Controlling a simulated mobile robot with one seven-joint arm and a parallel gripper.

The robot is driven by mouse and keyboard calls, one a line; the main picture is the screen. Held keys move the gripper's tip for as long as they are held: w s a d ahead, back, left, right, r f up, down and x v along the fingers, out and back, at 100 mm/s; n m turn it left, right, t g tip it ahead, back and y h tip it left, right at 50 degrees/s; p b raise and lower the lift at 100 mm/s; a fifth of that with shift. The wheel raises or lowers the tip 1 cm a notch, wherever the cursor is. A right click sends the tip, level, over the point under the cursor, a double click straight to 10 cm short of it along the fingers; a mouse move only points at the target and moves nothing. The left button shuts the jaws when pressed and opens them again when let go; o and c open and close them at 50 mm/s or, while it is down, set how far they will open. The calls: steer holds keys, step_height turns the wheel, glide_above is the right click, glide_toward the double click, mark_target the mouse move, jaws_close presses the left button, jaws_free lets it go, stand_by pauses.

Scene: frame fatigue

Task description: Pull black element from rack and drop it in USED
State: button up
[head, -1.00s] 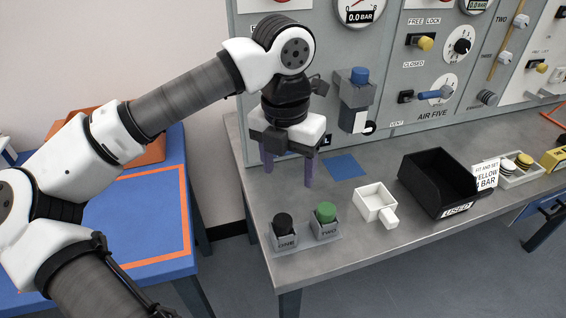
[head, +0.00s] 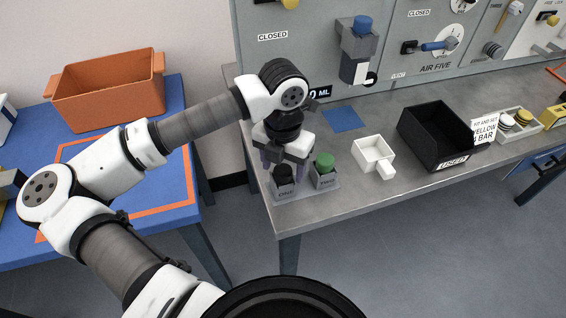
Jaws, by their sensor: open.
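The black element (head: 283,173) stands upright in the left holder of the rack (head: 286,192), the one marked ONE. The green element (head: 325,160) stands in the right holder, marked TWO. My gripper (head: 284,167) is open, pointing down, with its purple fingers at either side of the black element's top. I cannot tell whether they touch it. The black open box (head: 424,149) marked USED stands to the right on the grey bench. Its visible inside looks empty.
A small white tray (head: 362,160) with a handle lies between the rack and the black box. A white sign (head: 484,131) stands at that box's right. The panel (head: 300,50) rises behind. An orange bin (head: 105,95) sits on the blue table at left.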

mark_target(283, 170)
steer(key=shift+f, duration=0.15)
steer(key=shift+c, duration=0.4)
steer(key=c, duration=1.1)
steer(key=shift+r+p, duration=0.95)
steer(key=shift+r, duration=2.25)
step_height(283, 170, up, 4)
steer(key=shift+p, duration=0.65)
